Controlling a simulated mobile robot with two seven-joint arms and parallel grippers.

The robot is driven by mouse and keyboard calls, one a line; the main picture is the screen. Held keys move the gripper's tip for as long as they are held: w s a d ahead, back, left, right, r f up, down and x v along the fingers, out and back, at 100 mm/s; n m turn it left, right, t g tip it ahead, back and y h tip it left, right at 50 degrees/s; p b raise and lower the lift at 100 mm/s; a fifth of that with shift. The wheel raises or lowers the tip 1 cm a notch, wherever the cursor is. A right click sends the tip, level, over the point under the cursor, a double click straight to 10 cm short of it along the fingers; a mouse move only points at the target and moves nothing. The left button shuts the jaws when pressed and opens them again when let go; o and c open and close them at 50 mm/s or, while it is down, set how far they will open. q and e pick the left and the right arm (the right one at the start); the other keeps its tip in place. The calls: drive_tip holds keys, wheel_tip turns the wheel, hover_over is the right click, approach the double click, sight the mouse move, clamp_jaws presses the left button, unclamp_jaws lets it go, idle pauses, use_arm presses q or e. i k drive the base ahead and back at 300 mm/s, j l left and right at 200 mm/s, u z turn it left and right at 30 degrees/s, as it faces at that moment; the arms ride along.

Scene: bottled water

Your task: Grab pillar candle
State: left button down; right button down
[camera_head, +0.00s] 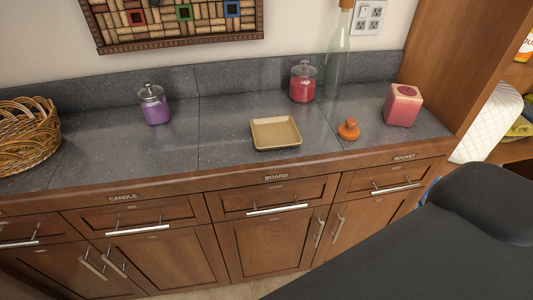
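A pinkish-red, block-shaped candle (403,105), which looks like the pillar candle, stands upright on the right part of the grey stone counter (225,112). A red jar candle (303,82) with a glass lid stands farther back, left of it. A purple jar candle (154,104) with a lid stands on the left part of the counter. Neither of my grippers is in view.
A tan square tray (275,133) and an orange knobbed object (348,130) lie in the middle. A tall glass bottle (336,60) stands at the back, a wicker basket (26,140) at far left. A wooden shelf unit (460,65) borders the right side.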

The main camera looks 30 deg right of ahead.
sight(402, 104)
drive_tip(key=z, duration=1.8)
drive_tip(key=i+l, duration=0.2)
drive_tip(key=l, duration=0.15)
drive_tip(key=i+l, duration=0.2)
drive_tip(key=l, duration=0.15)
drive_tip(key=i+l+u, duration=0.1)
drive_tip(key=l, duration=0.25)
drive_tip(key=i+l, duration=0.45)
drive_tip(key=l, duration=0.25)
drive_tip(key=i+l+u, duration=0.1)
drive_tip(key=l, duration=0.3)
drive_tip(key=k+u, duration=0.15)
drive_tip(key=k+l, duration=0.05)
